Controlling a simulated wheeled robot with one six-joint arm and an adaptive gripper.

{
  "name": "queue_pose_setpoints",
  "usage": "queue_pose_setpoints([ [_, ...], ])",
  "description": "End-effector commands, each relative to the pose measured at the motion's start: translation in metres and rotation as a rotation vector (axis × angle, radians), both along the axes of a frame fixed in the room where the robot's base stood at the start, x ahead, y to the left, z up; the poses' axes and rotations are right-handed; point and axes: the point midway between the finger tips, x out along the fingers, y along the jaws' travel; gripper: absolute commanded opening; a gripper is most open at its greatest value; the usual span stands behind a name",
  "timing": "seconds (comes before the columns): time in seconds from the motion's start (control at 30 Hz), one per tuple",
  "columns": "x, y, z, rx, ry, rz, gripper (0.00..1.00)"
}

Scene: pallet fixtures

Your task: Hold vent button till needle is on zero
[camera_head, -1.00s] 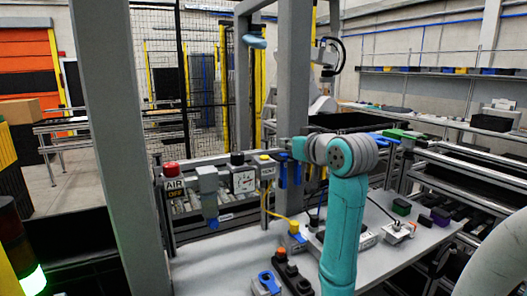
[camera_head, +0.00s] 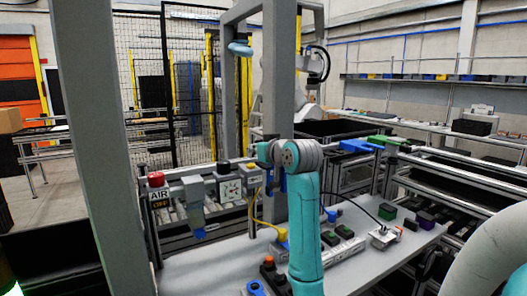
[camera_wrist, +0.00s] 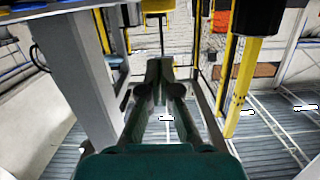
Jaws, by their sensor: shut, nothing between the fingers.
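A red-topped AIR unit (camera_head: 157,190) and a grey regulator with a blue bowl (camera_head: 195,205) stand left of the gauge. A grey upright post (camera_head: 279,90) rises behind my gripper. Coloured blocks and a cabled box (camera_head: 383,238) lie on the table at right.

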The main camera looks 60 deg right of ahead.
Motion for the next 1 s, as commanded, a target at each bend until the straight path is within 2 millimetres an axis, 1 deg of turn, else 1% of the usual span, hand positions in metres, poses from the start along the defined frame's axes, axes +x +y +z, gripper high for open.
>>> queue_pose_setpoints([
  [0.03,0.000,0.000,-0.011,0.004,0.003,0.000,0.00],
  [0.2,0.001,0.001,-0.030,0.002,0.001,0.000,0.00],
  [0.4,0.002,0.001,-0.039,0.001,0.001,0.001,0.00],
  [0.77,0.002,0.001,-0.041,0.001,0.001,0.001,0.00],
  [1.0,0.003,0.001,-0.061,0.004,0.003,0.001,0.00],
])
